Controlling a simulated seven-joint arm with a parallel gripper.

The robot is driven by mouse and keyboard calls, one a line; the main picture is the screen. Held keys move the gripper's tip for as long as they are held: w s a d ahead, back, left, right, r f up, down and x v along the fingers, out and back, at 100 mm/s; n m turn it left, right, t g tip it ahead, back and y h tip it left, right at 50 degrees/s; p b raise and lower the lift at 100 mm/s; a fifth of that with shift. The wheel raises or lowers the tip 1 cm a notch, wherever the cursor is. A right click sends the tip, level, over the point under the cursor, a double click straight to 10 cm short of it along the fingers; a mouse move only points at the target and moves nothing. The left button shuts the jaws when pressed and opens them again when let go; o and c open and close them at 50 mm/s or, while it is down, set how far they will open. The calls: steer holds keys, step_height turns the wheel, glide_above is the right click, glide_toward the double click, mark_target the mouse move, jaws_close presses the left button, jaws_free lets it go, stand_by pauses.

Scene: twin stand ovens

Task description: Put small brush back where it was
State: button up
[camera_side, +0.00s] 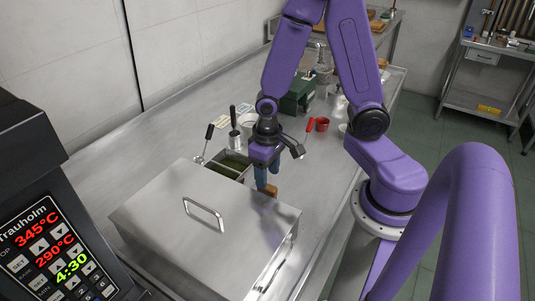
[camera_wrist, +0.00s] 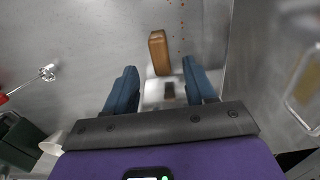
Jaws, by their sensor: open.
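A small brush with a brown wooden handle (camera_wrist: 158,50) lies on the steel table in the wrist view. A pale part and a dark patch continue from the handle between my fingers, and I cannot make out their detail. In the side view a brown piece (camera_side: 271,190), seemingly the same handle, shows just below my gripper (camera_side: 268,177), next to the large steel box. My gripper, with blue fingers, is open in the wrist view (camera_wrist: 159,66). The fingers are on either side of the brush, and I see no grip on it.
The large lidded steel box (camera_side: 165,210) stands close to my gripper; its wall (camera_wrist: 262,50) shows in the wrist view. An open container with green contents (camera_side: 236,161), a red cup (camera_side: 322,124) and a green box (camera_side: 297,97) are behind. The front table strip is mostly clear.

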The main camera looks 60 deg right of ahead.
step_height(320, 180, up, 6)
steer(key=f, duration=0.1)
steer(key=s+a+r+n, duration=0.4)
steer(key=s+r+n, duration=0.4)
steer(key=s+n, duration=0.4)
steer(key=shift+s+n, duration=0.3)
steer(key=shift+s, duration=0.35)
